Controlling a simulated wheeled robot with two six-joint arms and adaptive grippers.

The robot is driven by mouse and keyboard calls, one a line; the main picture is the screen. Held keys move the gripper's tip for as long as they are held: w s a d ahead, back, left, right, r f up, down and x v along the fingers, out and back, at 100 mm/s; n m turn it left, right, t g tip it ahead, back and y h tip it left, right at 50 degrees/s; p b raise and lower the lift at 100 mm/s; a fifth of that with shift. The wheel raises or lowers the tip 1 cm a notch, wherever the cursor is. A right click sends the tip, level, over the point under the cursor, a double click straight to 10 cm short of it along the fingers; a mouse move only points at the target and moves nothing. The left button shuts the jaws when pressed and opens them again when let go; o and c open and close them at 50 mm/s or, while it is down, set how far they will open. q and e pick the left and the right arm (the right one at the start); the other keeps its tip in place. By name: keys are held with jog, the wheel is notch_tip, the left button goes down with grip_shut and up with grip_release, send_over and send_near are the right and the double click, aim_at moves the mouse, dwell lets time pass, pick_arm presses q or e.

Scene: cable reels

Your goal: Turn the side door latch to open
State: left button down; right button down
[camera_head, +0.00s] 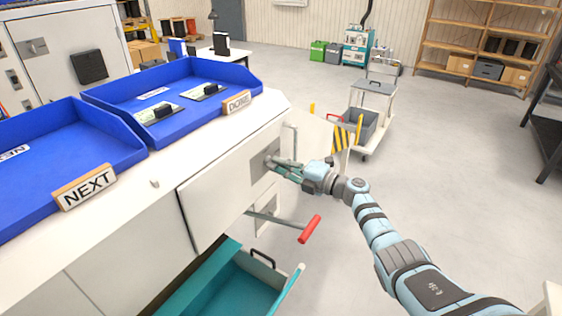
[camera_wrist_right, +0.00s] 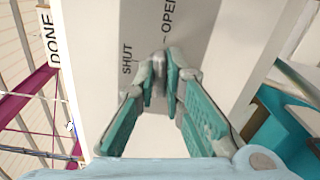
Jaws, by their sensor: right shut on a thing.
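The side door (camera_head: 215,200) is a white panel on the front of the white cabinet, below the blue trays. A grey plate (camera_head: 259,170) on it carries the latch. My right gripper (camera_head: 275,162) reaches the latch from the right, its fingers closed on it. In the right wrist view, my gripper (camera_wrist_right: 160,82) has its teal-padded fingers on both sides of the small grey latch (camera_wrist_right: 158,62). The word SHUT is left of the latch and OPEN is upper right. The fingers hide much of the latch, so its exact angle is unclear. My left gripper is not in view.
Below the door, a red-handled lever (camera_head: 310,229) sticks out and a teal drawer (camera_head: 235,285) stands open. Blue trays (camera_head: 190,75) and NEXT and DONE signs sit on top. A cart with a grey bin (camera_head: 365,122) stands behind. The floor to the right is clear.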

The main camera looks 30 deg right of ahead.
jog(key=shift+m, duration=0.9)
jog(key=c, duration=1.7)
grip_release()
jog(key=v, duration=1.2)
jog(key=shift+f, duration=0.1)
